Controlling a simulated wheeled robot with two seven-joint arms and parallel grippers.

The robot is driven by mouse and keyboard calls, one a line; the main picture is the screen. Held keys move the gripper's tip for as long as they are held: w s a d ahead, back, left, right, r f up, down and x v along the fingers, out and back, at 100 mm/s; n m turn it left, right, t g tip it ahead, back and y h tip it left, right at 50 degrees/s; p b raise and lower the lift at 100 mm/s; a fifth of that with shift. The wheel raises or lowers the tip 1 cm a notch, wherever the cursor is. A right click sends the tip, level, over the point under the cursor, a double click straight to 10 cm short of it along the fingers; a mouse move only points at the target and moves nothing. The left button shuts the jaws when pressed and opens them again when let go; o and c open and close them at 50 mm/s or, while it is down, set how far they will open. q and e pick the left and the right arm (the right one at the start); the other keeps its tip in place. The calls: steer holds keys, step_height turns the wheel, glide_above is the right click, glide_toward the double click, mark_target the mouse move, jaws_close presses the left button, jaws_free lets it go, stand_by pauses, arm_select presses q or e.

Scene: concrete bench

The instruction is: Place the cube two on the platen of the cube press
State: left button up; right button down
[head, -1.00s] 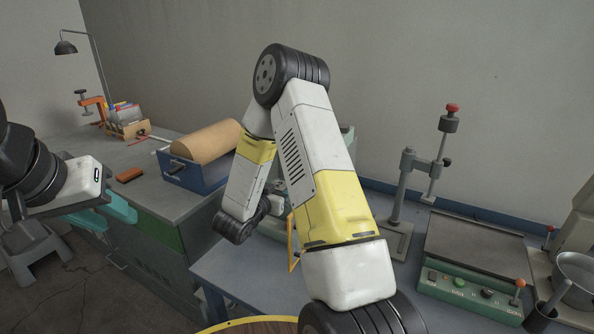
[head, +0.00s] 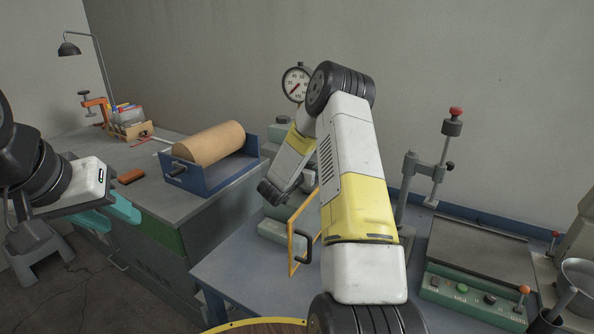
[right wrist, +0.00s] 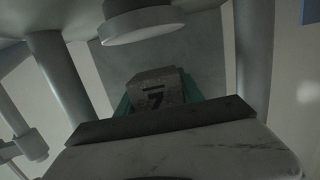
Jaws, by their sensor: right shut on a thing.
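A grey cube (right wrist: 156,82) with a dark bar and a figure like a 7 shows in the right wrist view; its lower part is hidden. My right gripper (right wrist: 158,100) is shut on it, with teal fingers at its sides. My left gripper (head: 109,213) is open and empty at the left.
A yellow-framed guard (head: 293,240) with a dark handle stands open before the press. A blue cradle with a tan cylinder (head: 210,143) is on the left bench. A lever stand (head: 403,200) and a green control box (head: 470,293) are at the right.

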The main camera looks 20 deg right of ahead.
steer(key=shift+w+d+f, duration=0.15)
steer(key=shift+d+f, duration=0.05)
steer(key=shift+f, duration=0.65)
steer(key=shift+w+d+f, duration=0.1)
steer(key=shift+d+f, duration=0.05)
steer(key=shift+f, duration=0.7)
steer(key=shift+f, duration=0.2)
steer(key=c, duration=0.7)
jaws_free()
steer(key=shift+c, duration=0.2)
steer(key=shift+r, duration=0.2)
steer(key=v, duration=1.2)
steer(key=shift+f, duration=0.1)
